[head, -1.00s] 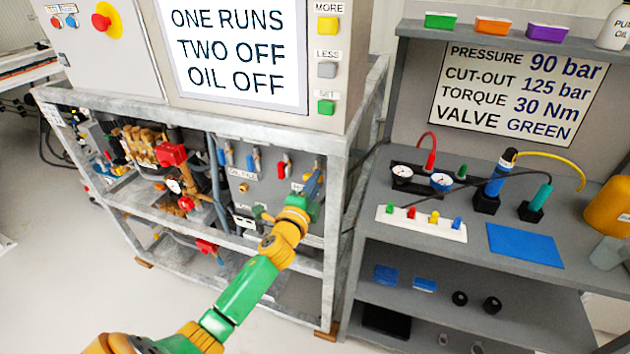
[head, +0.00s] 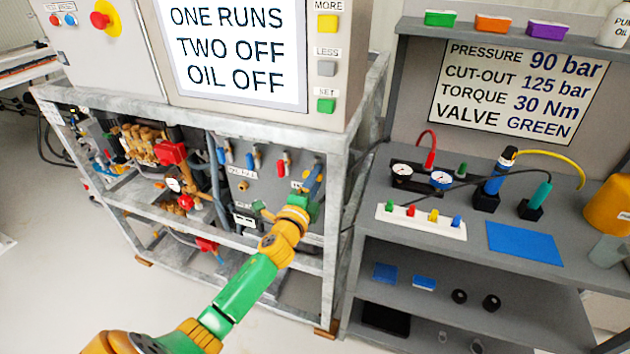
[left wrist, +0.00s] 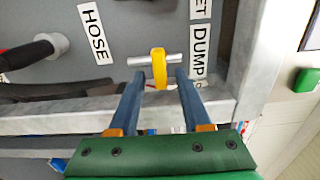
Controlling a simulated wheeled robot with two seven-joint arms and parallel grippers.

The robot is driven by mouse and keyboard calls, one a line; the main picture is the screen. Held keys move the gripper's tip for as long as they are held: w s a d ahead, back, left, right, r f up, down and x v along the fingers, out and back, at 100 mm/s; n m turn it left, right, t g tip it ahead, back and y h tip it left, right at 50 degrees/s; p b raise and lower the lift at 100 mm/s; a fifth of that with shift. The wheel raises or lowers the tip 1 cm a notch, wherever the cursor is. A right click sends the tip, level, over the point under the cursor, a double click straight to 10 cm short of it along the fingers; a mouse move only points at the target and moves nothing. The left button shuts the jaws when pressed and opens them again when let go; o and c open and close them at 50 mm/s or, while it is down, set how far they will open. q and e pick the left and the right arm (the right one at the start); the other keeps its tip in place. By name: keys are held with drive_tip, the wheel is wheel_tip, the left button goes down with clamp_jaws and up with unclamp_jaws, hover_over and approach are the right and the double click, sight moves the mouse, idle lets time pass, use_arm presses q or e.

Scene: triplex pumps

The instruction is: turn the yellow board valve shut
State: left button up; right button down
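The yellow board valve (left wrist: 158,66) shows in the left wrist view as a short yellow lever on a pale cross pipe, on the grey board. My left gripper (left wrist: 160,76) is open, with one blue finger on each side of the yellow lever. Gaps show between the lever and both fingers, so I see no grip on it. In the head view my left gripper (head: 314,182) is at the right part of the grey board (head: 243,190), and I cannot make out the yellow valve there. My right gripper is not in view.
A galvanised frame (head: 334,235) has its post just right of my left gripper, and its rail (left wrist: 60,117) crosses below the valve. Blue and red levers (head: 252,161) are on the board to the left. A grey bench (head: 400,232) stands to the right.

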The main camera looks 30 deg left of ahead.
use_arm(q)
drive_tip(key=v, duration=0.7)
idle(0.5)
